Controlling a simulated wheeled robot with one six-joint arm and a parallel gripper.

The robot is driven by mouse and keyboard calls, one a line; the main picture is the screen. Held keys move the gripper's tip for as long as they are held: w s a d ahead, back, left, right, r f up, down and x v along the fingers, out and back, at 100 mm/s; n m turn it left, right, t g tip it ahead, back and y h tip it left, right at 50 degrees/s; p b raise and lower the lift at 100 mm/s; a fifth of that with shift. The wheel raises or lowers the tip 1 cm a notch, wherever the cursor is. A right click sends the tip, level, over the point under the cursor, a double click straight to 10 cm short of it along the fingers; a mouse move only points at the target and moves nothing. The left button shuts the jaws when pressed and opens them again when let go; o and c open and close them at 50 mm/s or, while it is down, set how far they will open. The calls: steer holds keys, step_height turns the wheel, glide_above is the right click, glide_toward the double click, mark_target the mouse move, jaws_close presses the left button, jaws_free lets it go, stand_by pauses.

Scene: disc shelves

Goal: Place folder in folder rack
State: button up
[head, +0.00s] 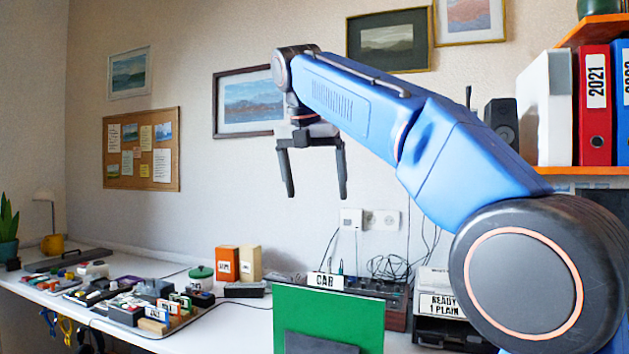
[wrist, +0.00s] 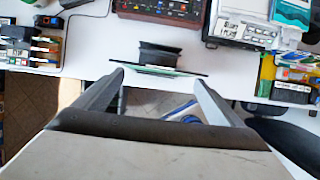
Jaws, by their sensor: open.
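A green folder (head: 328,312) stands upright at the desk's front edge in the head view, with a white tab marked CAR on top. A dark grey panel (head: 320,345) shows low in front of it. I cannot tell whether this panel belongs to the folder rack. My gripper (head: 316,195) is open and empty, pointing down well above the folder. In the wrist view, the folder (wrist: 172,70) shows as a thin edge just beyond my open fingers (wrist: 157,80), with a black piece (wrist: 160,52) beside it. The folder's lower part is hidden.
A tray (head: 150,330) of small items lies on the desk at left. Orange and tan boxes (head: 227,264) stand behind. A dark device with cables (head: 398,306) and a labelled printer (head: 440,306) are behind the folder.

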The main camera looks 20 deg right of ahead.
steer(key=shift+v, duration=0.75)
steer(key=s+d+f+m+y, duration=0.1)
steer(key=s+d+f+m, duration=0.2)
steer(key=s+f+m, duration=0.6)
steer(key=s+d+f+m, duration=0.3)
steer(key=s+f+m, duration=0.7)
steer(key=f, duration=1.2)
steer(key=s+d+f+m+t+y, duration=0.1)
steer(key=s+d+f+m, duration=0.2)
steer(key=s+f+m, duration=0.6)
step_height(320, 180, down, 7)
steer(key=shift+s+d+r+m+y, duration=0.1)
steer(key=shift+s+d+m+y, duration=0.25)
steer(key=shift+s, duration=0.5)
